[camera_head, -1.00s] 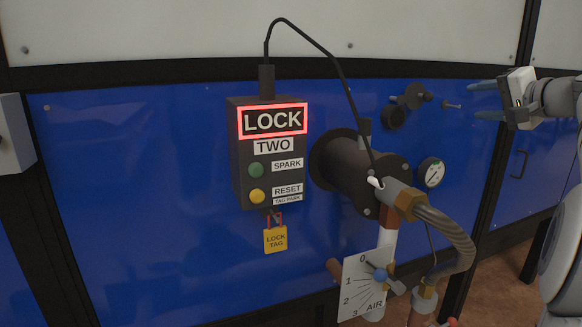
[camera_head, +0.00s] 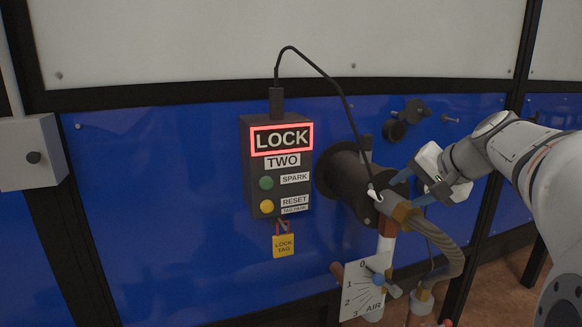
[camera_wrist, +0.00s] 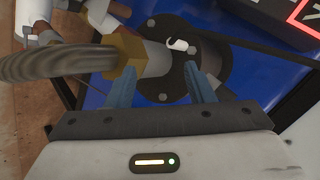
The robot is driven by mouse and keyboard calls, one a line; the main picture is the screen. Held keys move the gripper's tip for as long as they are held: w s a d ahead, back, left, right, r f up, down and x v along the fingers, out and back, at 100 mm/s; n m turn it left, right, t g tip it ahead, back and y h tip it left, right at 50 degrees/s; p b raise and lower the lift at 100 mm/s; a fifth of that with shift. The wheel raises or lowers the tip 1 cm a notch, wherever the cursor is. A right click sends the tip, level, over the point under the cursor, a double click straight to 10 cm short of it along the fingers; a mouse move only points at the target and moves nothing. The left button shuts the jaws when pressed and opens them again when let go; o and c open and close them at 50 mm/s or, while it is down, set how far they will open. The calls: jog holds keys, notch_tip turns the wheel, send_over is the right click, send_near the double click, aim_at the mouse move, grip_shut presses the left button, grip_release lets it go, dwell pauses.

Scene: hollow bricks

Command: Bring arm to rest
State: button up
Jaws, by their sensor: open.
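My gripper (camera_head: 408,188) is at the right in the head view, in front of the blue panel and beside the brass fitting (camera_head: 398,207) of the burner. Its two blue fingers are apart, with nothing held between them. In the wrist view my gripper (camera_wrist: 164,90) points at the dark round burner flange (camera_wrist: 205,75), with the brass fitting (camera_wrist: 124,52) close to the left finger. I cannot tell whether a finger touches it. My arm reaches in from the right edge.
A control box (camera_head: 277,170) shows a red-framed LOCK sign, with a yellow lock tag (camera_head: 284,245) hanging below. A ribbed hose (camera_head: 445,245) bends down from the fitting. An AIR dial plate (camera_head: 363,290) stands below. Blue panel (camera_head: 150,230) at left is clear.

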jog(key=s+a+f+n+g+h+p, duration=0.1)
jog(key=s+a+f+n+g+p, duration=0.1)
jog(key=s, duration=0.5)
jog(key=s+a+f+n+g+h+p, duration=0.1)
jog(key=s+a+f+n+g+p, duration=0.1)
jog(key=s+a+f, duration=0.2)
jog(key=s+a+f+n+g+h+p, duration=0.1)
jog(key=s+a+f+n+h+p, duration=0.1)
jog(key=s+f, duration=0.6)
jog(key=s+a+n, duration=0.1)
jog(key=s, duration=0.3)
jog(key=shift+a+g, duration=0.2)
jog(key=shift+g, duration=0.2)
